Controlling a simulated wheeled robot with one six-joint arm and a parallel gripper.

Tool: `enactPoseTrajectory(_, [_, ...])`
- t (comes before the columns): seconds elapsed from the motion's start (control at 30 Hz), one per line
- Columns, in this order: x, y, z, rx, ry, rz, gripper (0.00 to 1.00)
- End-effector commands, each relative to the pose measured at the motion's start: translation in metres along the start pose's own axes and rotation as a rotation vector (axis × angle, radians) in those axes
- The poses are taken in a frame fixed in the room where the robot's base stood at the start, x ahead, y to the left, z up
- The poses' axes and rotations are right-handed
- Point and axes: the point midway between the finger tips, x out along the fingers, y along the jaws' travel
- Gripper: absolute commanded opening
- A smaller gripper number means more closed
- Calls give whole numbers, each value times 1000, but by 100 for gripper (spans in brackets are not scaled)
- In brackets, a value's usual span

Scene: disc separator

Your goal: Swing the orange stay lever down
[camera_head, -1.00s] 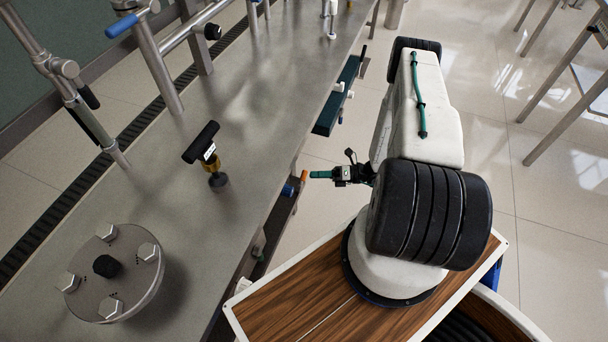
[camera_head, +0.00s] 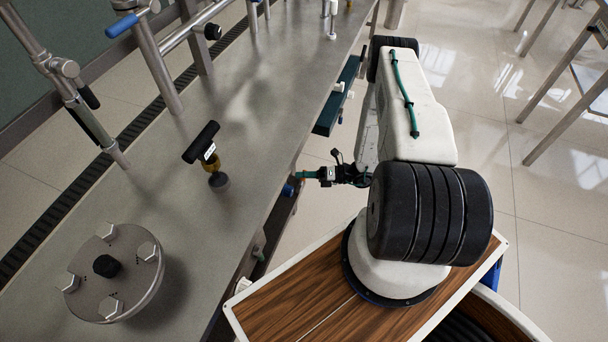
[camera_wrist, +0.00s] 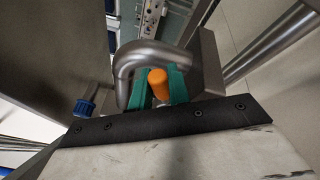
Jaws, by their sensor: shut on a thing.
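The orange stay lever (camera_wrist: 158,84) shows in the wrist view as a short rounded orange end, upright in the picture. My gripper (camera_wrist: 159,74) has its teal fingers on both sides of this end and is shut on it. The rest of the lever is hidden by the fingers and the wrist. In the head view my gripper (camera_head: 304,174) is at the right edge of the steel bench, low beside it. The lever cannot be made out there behind the fingertips.
A bent grey metal pipe (camera_wrist: 128,66) curves close around the fingers in the wrist view. A blue knob (camera_wrist: 84,107) is at the left. The steel bench (camera_head: 235,240) carries a black T-handle (camera_head: 202,142) and a round bolted lid (camera_head: 128,300).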

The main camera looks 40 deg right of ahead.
Motion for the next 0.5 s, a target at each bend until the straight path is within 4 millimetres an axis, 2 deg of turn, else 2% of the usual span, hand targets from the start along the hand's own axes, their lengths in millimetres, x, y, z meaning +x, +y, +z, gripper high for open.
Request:
enactPoseTrajectory(0.3, [-2, -12, -2, 212, -47, 75, 0])
enactPoseTrajectory(0.5, [-3, -13, -2, 229, -50, 80, 0])
